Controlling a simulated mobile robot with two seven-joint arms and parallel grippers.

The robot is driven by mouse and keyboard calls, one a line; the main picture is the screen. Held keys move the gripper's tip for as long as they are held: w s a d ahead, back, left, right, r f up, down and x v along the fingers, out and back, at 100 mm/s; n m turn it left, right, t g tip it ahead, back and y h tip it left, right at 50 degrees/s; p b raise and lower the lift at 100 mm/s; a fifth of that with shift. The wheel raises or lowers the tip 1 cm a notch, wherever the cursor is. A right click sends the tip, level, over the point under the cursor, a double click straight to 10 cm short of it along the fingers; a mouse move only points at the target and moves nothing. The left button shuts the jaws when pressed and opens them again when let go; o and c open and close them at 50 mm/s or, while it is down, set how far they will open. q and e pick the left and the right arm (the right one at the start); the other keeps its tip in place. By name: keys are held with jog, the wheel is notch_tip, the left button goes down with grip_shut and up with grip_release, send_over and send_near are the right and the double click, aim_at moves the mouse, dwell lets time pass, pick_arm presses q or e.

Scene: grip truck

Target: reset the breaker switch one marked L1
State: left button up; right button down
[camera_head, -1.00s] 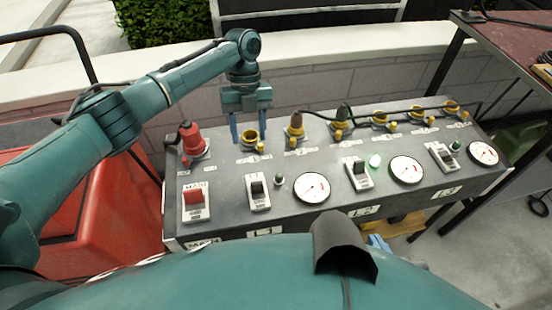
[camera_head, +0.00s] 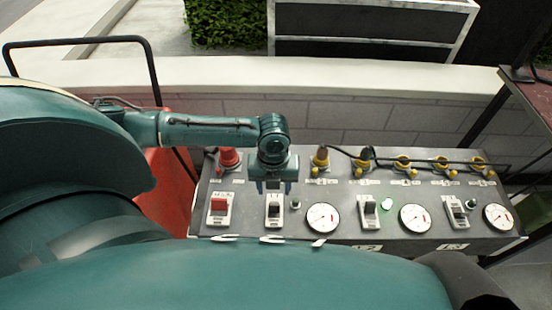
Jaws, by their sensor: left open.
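The breaker switch L1 (camera_head: 274,210) is the black-levered switch in a white plate, second from the left on the grey panel (camera_head: 340,235). Its lever position is too small to tell. The small lamp (camera_head: 295,204) beside it looks dark. My left gripper (camera_head: 273,188) points down at the panel, just behind the L1 switch and partly over its upper end. Its two fingers are apart and nothing shows between them. I cannot tell whether they touch the panel. My right gripper is not in view.
A red main switch (camera_head: 219,205) sits left of L1 and a dial gauge (camera_head: 322,218) right of it. A red plug (camera_head: 229,158) and yellow sockets line the panel's back. A low wall (camera_head: 380,125) stands behind.

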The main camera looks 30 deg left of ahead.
pick_arm(q)
notch_tip(320, 180, down, 9)
jog(key=shift+r, duration=0.1)
jog(key=shift+c, duration=0.6)
